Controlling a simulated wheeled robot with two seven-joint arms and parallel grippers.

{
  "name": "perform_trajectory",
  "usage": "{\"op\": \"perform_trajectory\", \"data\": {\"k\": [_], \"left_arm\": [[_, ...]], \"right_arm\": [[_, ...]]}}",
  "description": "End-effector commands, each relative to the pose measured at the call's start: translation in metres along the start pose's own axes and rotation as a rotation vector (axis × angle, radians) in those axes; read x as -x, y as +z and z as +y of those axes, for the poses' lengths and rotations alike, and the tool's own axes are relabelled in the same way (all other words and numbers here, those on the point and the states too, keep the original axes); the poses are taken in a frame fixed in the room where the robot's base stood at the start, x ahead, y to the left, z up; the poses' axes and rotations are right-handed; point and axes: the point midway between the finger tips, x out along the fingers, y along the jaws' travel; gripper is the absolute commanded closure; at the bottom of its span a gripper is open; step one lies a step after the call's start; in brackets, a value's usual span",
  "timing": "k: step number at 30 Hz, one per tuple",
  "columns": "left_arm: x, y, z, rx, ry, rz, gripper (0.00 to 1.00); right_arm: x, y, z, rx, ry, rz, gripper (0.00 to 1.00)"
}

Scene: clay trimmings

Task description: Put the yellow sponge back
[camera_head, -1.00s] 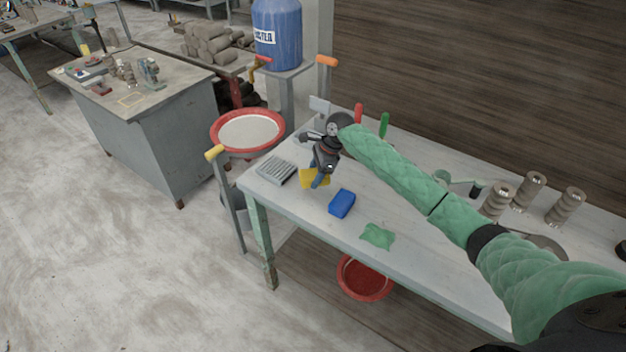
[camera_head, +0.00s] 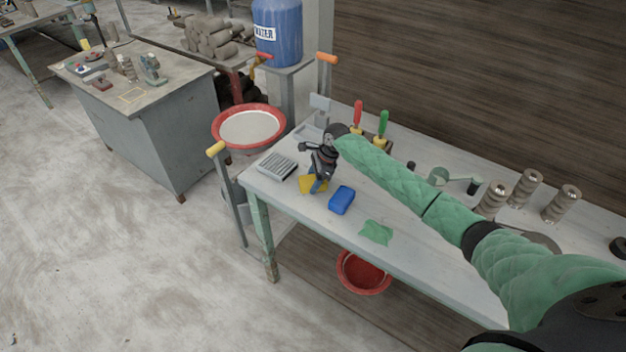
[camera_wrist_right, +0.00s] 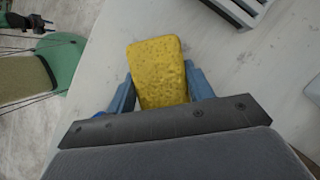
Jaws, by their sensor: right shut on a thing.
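The yellow sponge (camera_head: 306,185) is at the left end of the white worktable (camera_head: 290,205), between the grey ribbed tray and the blue sponge. My right gripper (camera_head: 317,186) points down and is shut on it. In the right wrist view the sponge (camera_wrist_right: 158,65) sits between the two blue fingers of the gripper (camera_wrist_right: 160,82), its far end sticking out past them. The sponge is at or just above the tabletop; I cannot tell whether it touches. My left gripper is not in view.
The grey ribbed tray (camera_head: 278,167) is left of the sponge. A blue sponge (camera_head: 341,199) and a green cloth (camera_head: 376,232) lie to the right. Red- and green-handled tools (camera_head: 357,115) stand behind. A red basin (camera_head: 248,127) is beyond the table's left end.

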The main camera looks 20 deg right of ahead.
Motion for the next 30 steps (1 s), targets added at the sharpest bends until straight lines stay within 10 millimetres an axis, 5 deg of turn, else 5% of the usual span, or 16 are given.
{"op": "perform_trajectory", "data": {"k": [1, 2, 5, 20, 30], "left_arm": [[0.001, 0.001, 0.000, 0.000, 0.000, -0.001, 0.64], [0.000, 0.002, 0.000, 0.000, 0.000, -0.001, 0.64], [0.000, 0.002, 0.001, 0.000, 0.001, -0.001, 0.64], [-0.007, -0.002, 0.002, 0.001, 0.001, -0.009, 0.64], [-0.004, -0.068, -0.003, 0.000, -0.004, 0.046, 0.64]], "right_arm": [[0.000, 0.000, 0.000, 0.000, 0.000, 0.000, 0.66], [-0.001, 0.000, 0.000, 0.000, 0.000, 0.000, 0.44], [0.000, 0.000, 0.000, 0.000, 0.000, 0.000, 0.26], [0.015, -0.001, -0.001, 0.001, -0.002, -0.001, 0.26], [0.079, 0.000, -0.001, 0.001, -0.003, -0.001, 0.26]]}}
